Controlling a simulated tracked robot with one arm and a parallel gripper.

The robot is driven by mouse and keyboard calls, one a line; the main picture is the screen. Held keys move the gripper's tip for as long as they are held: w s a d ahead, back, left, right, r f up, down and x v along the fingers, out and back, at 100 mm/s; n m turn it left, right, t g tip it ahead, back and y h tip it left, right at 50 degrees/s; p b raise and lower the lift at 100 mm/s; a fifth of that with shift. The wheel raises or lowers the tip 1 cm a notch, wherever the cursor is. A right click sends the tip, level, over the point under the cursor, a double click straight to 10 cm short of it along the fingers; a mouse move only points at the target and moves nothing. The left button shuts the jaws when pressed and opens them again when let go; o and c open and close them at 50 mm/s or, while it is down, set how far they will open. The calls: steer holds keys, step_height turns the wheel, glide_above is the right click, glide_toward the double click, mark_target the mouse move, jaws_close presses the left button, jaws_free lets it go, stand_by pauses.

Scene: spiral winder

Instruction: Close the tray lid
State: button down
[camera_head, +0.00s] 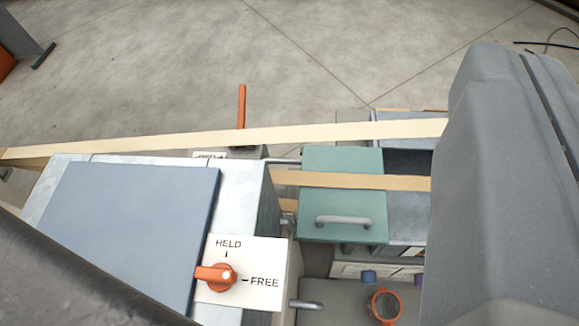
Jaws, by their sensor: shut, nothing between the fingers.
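A teal panel (342,232) with a grey bar handle (344,220) lies right of centre; it looks like the tray lid. A cream strip crosses over it. Right of the panel is a grey box (409,207) with a dark opening (408,162), which the panel does not cover. I cannot tell how the panel is hinged or slides. The large grey body at the right edge hides what lies further right; it looks like part of my arm. My gripper's fingers do not show.
A blue-grey plate (125,235) lies on a pale cabinet. An orange knob (215,277) points left on a HELD/FREE label. An orange lever (241,105) stands behind a long cream strip (330,134). An orange ring (385,304) is at lower right. Open concrete floor lies behind.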

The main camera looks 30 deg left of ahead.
steer(key=w+a+f+n+g+h+p, duration=0.1)
steer(key=w+a+f+n+g+p, duration=0.4)
steer(key=w, duration=0.5)
steer(key=w+a+f+n+g+p, duration=0.35)
steer(key=w+a+f+n, duration=0.3)
steer(key=w, duration=0.25)
steer(key=a+f+n+g+h+p, duration=0.3)
steer(key=a+f+n+g+p, duration=0.5)
steer(key=a+f, duration=1.1)
steer(key=w+d+f+n+t, duration=0.1)
steer(key=d+f, duration=0.5)
steer(key=f, duration=0.3)
steer(key=w+d+f+t, duration=0.1)
steer(key=d+f, duration=0.5)
steer(key=f, duration=0.4)
steer(key=shift+f+n, duration=0.15)
steer(key=shift+n, duration=0.2)
